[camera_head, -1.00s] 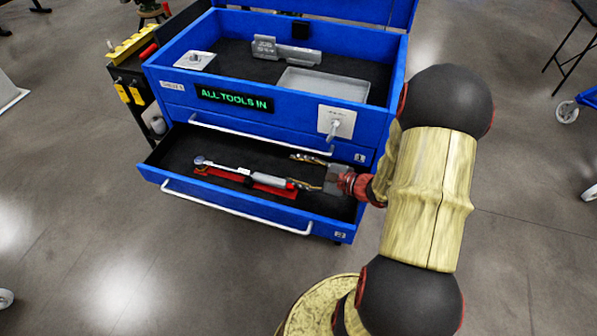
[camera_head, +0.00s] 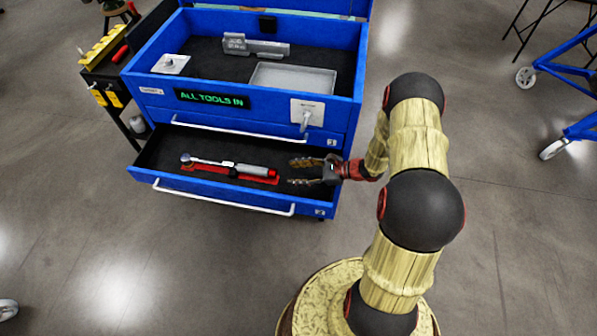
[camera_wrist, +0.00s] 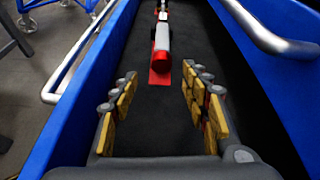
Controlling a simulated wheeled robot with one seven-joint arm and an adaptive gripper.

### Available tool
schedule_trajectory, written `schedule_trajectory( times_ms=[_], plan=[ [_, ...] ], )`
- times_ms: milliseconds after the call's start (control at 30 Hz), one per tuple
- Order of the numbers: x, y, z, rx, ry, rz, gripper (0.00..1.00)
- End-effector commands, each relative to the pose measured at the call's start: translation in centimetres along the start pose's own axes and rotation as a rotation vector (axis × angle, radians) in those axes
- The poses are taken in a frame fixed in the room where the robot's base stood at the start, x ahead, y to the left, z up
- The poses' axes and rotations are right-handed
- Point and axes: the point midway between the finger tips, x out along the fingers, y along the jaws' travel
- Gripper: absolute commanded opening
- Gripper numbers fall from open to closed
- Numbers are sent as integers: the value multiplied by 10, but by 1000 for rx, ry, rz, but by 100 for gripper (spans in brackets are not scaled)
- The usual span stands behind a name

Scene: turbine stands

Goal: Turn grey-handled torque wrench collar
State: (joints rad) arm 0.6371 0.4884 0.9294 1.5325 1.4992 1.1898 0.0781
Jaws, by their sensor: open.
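The torque wrench (camera_head: 215,163) lies in the open lower drawer, with a shiny head at the left and a grey handle (camera_head: 252,169) toward the right. A red collar (camera_head: 272,174) is at the handle's right end. The wrench lies on a red holder (camera_head: 200,169). In the wrist view, the red collar (camera_wrist: 161,61) faces me, with the grey handle (camera_wrist: 162,37) behind it. My gripper (camera_head: 292,171) is open and empty just right of the collar, inside the drawer. In the wrist view its padded fingers (camera_wrist: 160,84) stand either side of the wrench's line, short of the collar.
The blue tool cabinet (camera_head: 150,100) has a display reading "ALL TOOLS IN" (camera_head: 212,99). The drawer front and its white handle (camera_head: 225,199) border the near side. The upper drawer's handle (camera_head: 240,131) overhangs the back. The dark drawer floor (camera_wrist: 150,120) is clear between my fingers.

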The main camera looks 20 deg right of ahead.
Motion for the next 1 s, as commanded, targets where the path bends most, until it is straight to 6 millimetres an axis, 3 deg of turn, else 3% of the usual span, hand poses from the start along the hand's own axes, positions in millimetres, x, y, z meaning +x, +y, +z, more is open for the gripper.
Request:
schedule_trajectory(
  times_ms=[267,700,1000],
  plan=[
    [2,-3,0,115,5,14,46],
    [61,-1,-1,118,5,16,46],
    [77,-2,0,118,5,13,46]
  ],
)
